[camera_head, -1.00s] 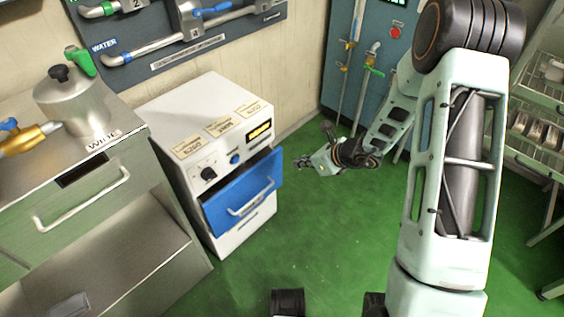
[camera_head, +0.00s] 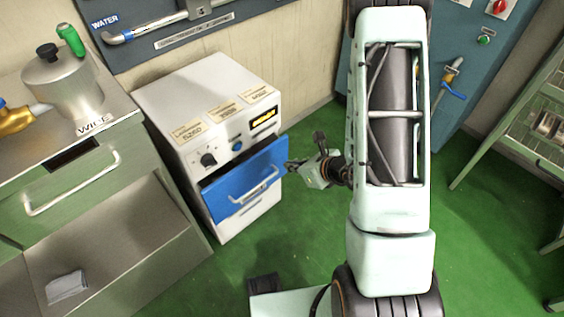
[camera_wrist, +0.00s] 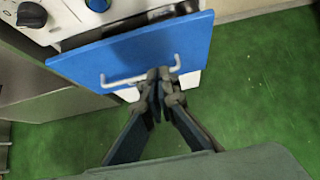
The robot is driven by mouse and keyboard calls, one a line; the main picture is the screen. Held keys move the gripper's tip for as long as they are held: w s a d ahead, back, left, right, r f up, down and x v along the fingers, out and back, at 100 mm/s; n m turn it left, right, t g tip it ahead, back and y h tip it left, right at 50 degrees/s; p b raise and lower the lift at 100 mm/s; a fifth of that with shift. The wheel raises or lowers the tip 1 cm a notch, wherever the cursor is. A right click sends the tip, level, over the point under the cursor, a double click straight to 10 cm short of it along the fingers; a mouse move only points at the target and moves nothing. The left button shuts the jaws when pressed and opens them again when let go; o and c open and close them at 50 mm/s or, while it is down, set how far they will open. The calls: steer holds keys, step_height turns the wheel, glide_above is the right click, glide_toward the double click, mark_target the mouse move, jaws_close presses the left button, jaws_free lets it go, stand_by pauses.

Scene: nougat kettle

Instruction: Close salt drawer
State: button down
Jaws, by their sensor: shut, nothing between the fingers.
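The salt drawer is a blue-fronted drawer (camera_head: 222,194) in a white cabinet (camera_head: 150,100). It stands part way out, with a dark gap above its front. Its pale bar handle (camera_head: 254,187) is on the front face. In the wrist view the blue front (camera_wrist: 140,50) fills the upper middle, with the handle (camera_wrist: 120,80) low on it. My gripper (camera_head: 290,166) is shut and empty, close by the right end of the drawer front. In the wrist view its fingertips (camera_wrist: 158,74) overlap the handle's right end; I cannot tell whether they touch it.
A grey metal counter (camera_head: 150,215) with a silver pot (camera_head: 65,85) stands left of the cabinet. A blue-grey panel (camera_head: 460,75) with valves and a wire shelf (camera_head: 530,140) are on the right. Green floor (camera_head: 480,235) is open in front.

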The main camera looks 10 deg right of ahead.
mark_target(264, 157)
steer(key=b+x, duration=0.1)
steer(key=x, duration=0.2)
steer(key=r+x, duration=0.1)
steer(key=x, duration=0.3)
steer(key=w+b+x, duration=0.1)
steer(key=x, duration=0.2)
steer(key=shift+w+a+r+b, duration=0.1)
steer(key=shift+w+a+b, duration=0.05)
steer(key=shift+a+b, duration=0.25)
steer(key=shift+w+a, duration=0.35)
steer(key=shift+w, duration=0.05)
steer(key=shift+w, duration=0.1)
